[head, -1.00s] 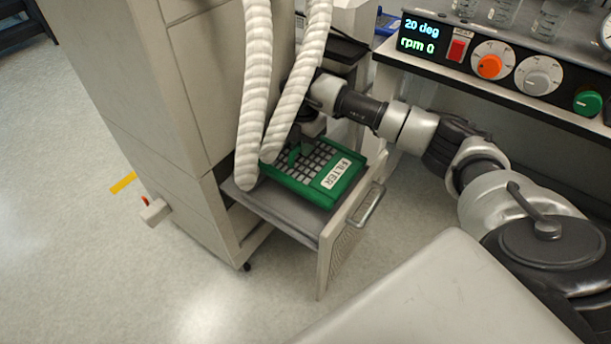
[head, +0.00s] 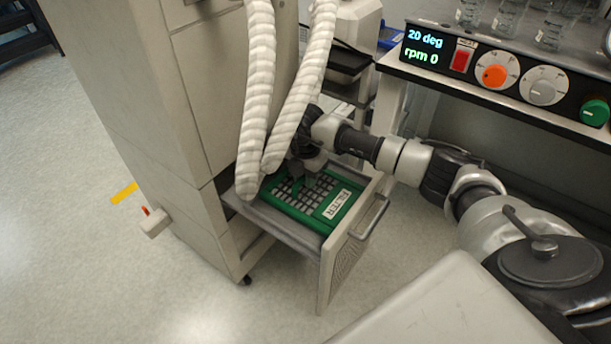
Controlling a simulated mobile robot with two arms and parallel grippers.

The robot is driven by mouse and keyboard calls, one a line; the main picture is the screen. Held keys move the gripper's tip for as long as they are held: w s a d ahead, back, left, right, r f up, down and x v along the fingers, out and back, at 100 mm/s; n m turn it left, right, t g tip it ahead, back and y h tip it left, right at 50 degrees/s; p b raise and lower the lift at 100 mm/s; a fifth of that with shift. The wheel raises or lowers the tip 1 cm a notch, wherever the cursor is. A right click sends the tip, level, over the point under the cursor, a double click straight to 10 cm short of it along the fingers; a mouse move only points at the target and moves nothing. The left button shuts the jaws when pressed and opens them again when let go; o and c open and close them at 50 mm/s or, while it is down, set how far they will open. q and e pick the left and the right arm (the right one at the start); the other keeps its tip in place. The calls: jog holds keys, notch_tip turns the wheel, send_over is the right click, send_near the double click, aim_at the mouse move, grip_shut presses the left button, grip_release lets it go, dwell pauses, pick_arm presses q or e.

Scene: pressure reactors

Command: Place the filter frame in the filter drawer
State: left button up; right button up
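The filter frame (head: 325,207) is a green tray with a grid of grey cells and a white FILTER label. It lies within the open filter drawer (head: 288,230), with its top near the level of the drawer's rim. My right gripper (head: 303,183) is directly above the frame, with its dark fingers down at the green grip on the frame's top. The white hoses and the wrist partly cover this spot, so I cannot tell whether the fingers are closed on the grip or apart. My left gripper is not in view.
Two ribbed white hoses (head: 258,100) hang in front of the cabinet (head: 205,150) and over the drawer's left corner. The drawer's front has a metal handle (head: 372,216). A bench with a control panel (head: 500,75) and glassware stands at the right.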

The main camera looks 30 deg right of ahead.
jog(key=shift+o, duration=1)
jog(key=shift+r, duration=0.1)
jog(key=shift+r, duration=0.2)
notch_tip(320, 180, up, 3)
jog(key=shift+f+p, duration=0.15)
jog(key=shift+p, duration=0.3)
pick_arm(q)
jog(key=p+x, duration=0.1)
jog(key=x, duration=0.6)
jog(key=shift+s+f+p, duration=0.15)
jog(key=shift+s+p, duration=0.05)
jog(key=shift+p, duration=0.1)
pick_arm(e)
notch_tip(320, 180, up, 9)
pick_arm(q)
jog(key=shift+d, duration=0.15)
